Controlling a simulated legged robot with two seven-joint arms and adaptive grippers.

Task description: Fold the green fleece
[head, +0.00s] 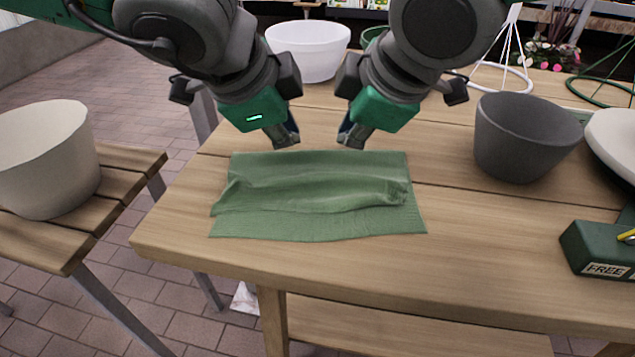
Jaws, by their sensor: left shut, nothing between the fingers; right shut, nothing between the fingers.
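The green fleece (330,225) lies on the wooden table near its front left. Its back part is doubled over toward the front, with a rumpled edge across the middle and a bunched bit at the right. A single flat layer shows along the front. My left gripper (288,138) is shut and empty, just beyond the fleece's back edge. My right gripper (350,138) is shut and empty, also at the back edge, a little to the right. Whether either fingertip touches the cloth I cannot tell.
A dark grey pot (525,135) stands right of the fleece, and a white bowl (308,48) behind my grippers. A green box marked FREE (600,250) is at the right front. A cream pot (45,160) stands on a separate bench (75,225).

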